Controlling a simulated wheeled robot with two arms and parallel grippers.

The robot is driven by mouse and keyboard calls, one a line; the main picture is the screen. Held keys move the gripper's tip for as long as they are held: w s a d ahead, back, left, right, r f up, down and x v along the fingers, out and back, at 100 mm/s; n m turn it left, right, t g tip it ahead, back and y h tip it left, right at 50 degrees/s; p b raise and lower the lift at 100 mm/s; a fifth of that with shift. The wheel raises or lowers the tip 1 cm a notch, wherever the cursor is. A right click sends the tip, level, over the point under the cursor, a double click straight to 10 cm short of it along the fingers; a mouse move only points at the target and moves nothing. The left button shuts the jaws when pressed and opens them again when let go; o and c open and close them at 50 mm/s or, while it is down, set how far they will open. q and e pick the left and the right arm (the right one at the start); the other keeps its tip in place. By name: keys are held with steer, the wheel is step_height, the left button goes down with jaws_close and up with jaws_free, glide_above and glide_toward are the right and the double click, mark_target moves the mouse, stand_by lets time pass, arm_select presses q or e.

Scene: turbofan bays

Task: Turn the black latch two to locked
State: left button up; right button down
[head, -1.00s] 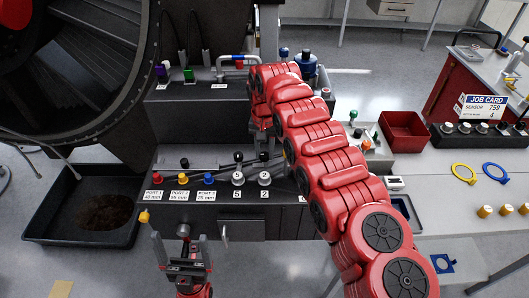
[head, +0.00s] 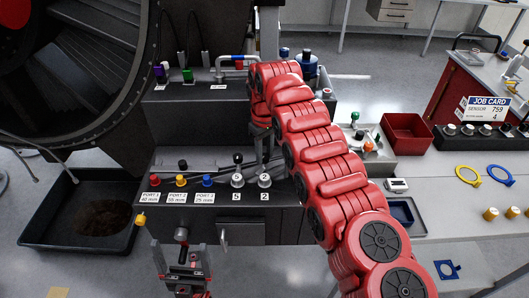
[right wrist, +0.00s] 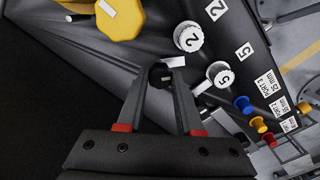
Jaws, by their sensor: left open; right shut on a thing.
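A black round knob (right wrist: 160,75) sits between the fingertips of my right gripper (right wrist: 162,74) in the right wrist view; the fingers are closed on it. Two silver knobs stand beside it, one by label 2 (right wrist: 188,37) and one by label 5 (right wrist: 220,74). In the head view those silver knobs show at the panel front, by label 5 (head: 237,181) and label 2 (head: 264,181). A black knob (head: 238,159) stands behind label 5. My red right arm hides much of its gripper there. My left gripper (head: 180,246) is open and empty, low in front of the panel.
Red, yellow and blue port knobs (head: 181,181) line the panel's left front. A black tray (head: 50,232) lies on the floor at left. A red bin (head: 405,132) and the job card (head: 487,108) are at right. Open floor lies below the panel.

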mark_target(265, 155)
steer(key=n, duration=0.7)
stand_by(0.6)
steer(key=c, duration=0.6)
jaws_free()
steer(key=shift+o, duration=0.2)
step_height(265, 155, up, 5)
steer(key=p, duration=0.3)
step_height(265, 155, up, 12)
steer(key=p, duration=1.2)
steer(key=shift+r+p, duration=0.2)
steer(key=shift+p, duration=0.1)
